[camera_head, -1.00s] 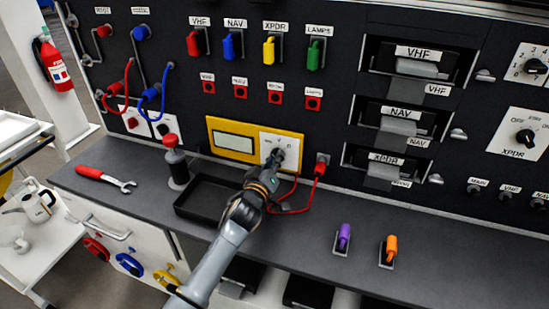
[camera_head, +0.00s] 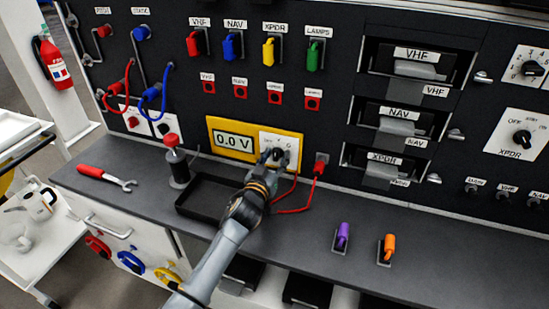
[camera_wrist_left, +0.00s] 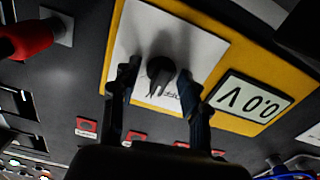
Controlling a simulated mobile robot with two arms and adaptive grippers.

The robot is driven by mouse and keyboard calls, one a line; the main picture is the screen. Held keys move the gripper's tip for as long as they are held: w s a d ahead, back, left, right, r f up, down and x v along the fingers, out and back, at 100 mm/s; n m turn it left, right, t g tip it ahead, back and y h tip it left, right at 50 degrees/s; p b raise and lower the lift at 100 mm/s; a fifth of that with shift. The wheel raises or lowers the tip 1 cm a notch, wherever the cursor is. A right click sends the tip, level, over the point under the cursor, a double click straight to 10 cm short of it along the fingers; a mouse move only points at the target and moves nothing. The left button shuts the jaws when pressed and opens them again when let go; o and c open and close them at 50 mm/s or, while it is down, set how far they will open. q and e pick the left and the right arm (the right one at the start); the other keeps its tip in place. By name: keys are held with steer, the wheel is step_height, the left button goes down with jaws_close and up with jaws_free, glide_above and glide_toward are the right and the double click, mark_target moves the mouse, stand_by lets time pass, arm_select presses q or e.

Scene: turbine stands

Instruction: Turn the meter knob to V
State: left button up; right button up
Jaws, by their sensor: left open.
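The yellow meter (camera_head: 209,127) is on the black panel. Its display (camera_head: 233,142) reads "0.0 V". The dark meter knob sits on a white plate right of the display; in the head view my gripper largely covers it. In the left wrist view the knob (camera_wrist_left: 160,72) lies between my fingers, with a gap on each side, and the display (camera_wrist_left: 252,103) appears upside down. My left gripper (camera_head: 275,156) is open in front of the knob; its two fingers (camera_wrist_left: 160,75) show in the wrist view. My right gripper is not in view.
A red plug (camera_head: 320,168) with a red cable is right of the meter. A black tray (camera_head: 190,207) and a red-topped cylinder (camera_head: 176,160) stand on the bench (camera_head: 300,237). A purple switch (camera_head: 343,232) and an orange switch (camera_head: 388,245) stand farther right.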

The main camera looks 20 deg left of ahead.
mark_target(275, 158)
arm_select(q)
steer(key=shift+s, duration=0.1)
steer(key=shift+s+a+p, duration=0.1)
steer(key=shift+s+p, duration=0.65)
steer(key=shift+s, duration=0.6)
steer(key=shift+s+p, duration=0.45)
steer(key=shift+s, duration=0.65)
